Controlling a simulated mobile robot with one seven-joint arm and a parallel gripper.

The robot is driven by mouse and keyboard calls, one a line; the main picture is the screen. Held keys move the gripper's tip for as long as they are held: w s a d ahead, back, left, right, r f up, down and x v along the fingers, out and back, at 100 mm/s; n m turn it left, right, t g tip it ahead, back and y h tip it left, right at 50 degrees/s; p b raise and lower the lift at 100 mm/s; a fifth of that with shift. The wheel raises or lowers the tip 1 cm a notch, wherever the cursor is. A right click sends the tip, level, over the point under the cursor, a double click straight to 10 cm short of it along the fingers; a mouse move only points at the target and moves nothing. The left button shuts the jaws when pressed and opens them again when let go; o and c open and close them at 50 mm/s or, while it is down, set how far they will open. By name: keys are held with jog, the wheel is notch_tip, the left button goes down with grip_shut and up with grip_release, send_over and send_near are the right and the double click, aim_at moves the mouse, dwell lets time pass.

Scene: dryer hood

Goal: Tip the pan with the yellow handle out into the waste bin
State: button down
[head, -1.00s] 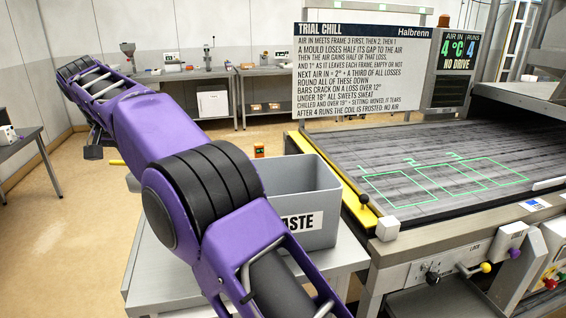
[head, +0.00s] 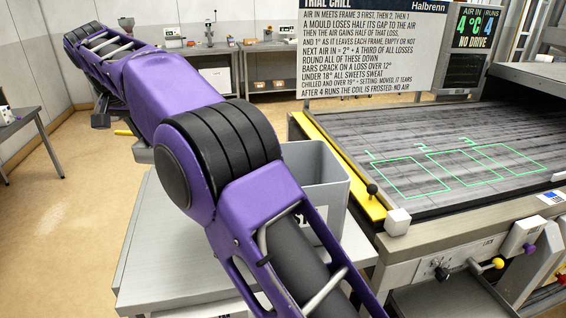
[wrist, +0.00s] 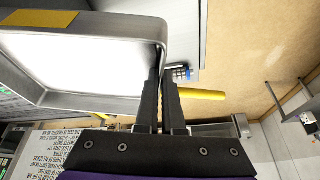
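The pan (wrist: 95,103) is a grey metal tray with rounded corners and a bright, washed-out inside; it fills the upper left of the wrist view. Its yellow handle (wrist: 202,94) sticks out to the right, beyond my fingers. My gripper (wrist: 161,80) has its two black fingers close together at the pan's side wall, beside the handle, and looks shut on that wall. The grey waste bin (head: 330,195) stands on a metal table, partly behind my arm.
The bin's table (head: 160,255) has bare top to the left. A conveyor (head: 450,150) with green marked frames lies to the right, edged by a yellow strip (head: 335,165) and a black-knobbed lever (head: 372,190). A large sign (head: 375,45) stands behind.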

jog(key=s+d+r+m+t+y, duration=0.1)
jog(key=d+r+y, duration=0.6)
jog(key=d+r, duration=0.4)
jog(key=shift+s+d+r+m, duration=0.2)
jog(key=shift+s+r+m, duration=0.1)
jog(key=shift+r, duration=0.45)
dwell(1.1)
jog(key=shift+d+r+t+y, duration=0.2)
jog(key=shift+d+t+y, duration=0.15)
jog(key=shift+d, duration=0.2)
jog(key=shift+s+d+r, duration=0.1)
jog(key=shift+s+d+r+m+y, duration=0.15)
jog(key=shift+d+r+m+y, duration=0.25)
jog(key=shift+d+r+y, duration=0.6)
jog(key=shift+d+t, duration=0.15)
jog(key=shift+t, duration=0.1)
jog(key=shift+s+d+r+y, duration=0.1)
jog(key=shift+d+r+y, duration=0.15)
jog(key=shift+d, duration=0.2)
jog(key=shift+d+r+y, duration=0.2)
jog(key=shift+d, duration=0.25)
